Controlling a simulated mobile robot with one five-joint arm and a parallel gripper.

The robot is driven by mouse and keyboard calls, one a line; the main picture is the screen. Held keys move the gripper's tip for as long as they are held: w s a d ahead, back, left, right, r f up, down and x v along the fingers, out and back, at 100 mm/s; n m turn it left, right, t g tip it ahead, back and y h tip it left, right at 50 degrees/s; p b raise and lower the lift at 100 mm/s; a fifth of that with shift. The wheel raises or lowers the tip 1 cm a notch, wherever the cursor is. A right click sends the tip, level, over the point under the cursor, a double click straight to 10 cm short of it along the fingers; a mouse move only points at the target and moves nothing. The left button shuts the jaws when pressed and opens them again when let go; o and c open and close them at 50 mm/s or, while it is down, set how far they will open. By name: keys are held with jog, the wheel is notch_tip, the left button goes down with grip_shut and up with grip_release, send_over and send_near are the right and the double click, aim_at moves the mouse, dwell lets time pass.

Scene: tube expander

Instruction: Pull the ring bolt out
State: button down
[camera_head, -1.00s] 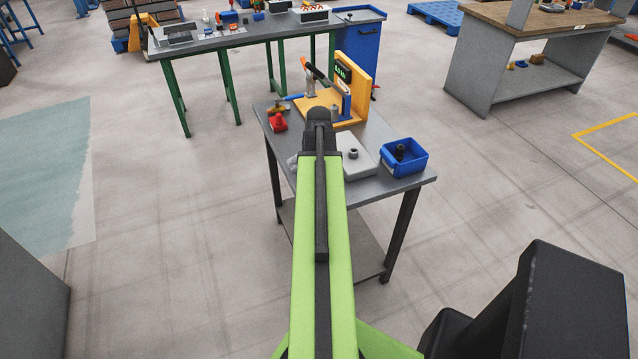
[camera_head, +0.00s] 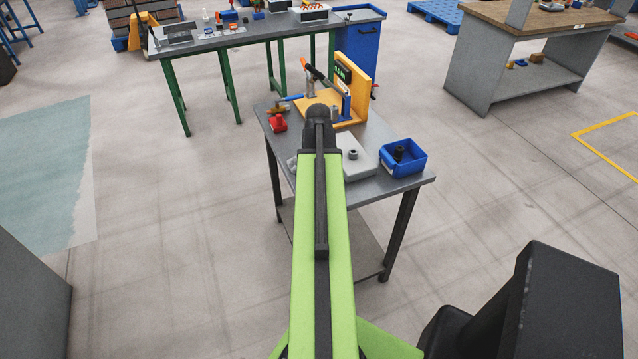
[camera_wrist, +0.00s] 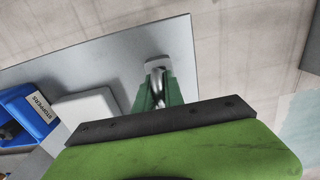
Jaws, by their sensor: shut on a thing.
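My gripper (camera_wrist: 158,92) has green jaws and is shut on a shiny grey metal piece (camera_wrist: 156,78), which looks like the ring bolt. A pale rounded metal part (camera_wrist: 158,63) shows just beyond the jaw tips, over the grey table top. I cannot tell whether the bolt is still seated in it. In the head view my arm covers the jaws and the bolt. The yellow fixture (camera_head: 352,75) with an upright panel, a small display and an orange-handled lever stands just beyond my arm's end.
The grey table (camera_head: 398,184) also holds a blue bin (camera_head: 416,170) with a dark part in it, a pale block (camera_head: 357,167) with a round dark piece, and a red item (camera_head: 278,123). Another bench (camera_head: 205,43) stands behind. The floor left of the table is clear.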

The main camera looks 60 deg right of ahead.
jog(key=shift+r+p, duration=4.1)
jog(key=shift+r, duration=0.25)
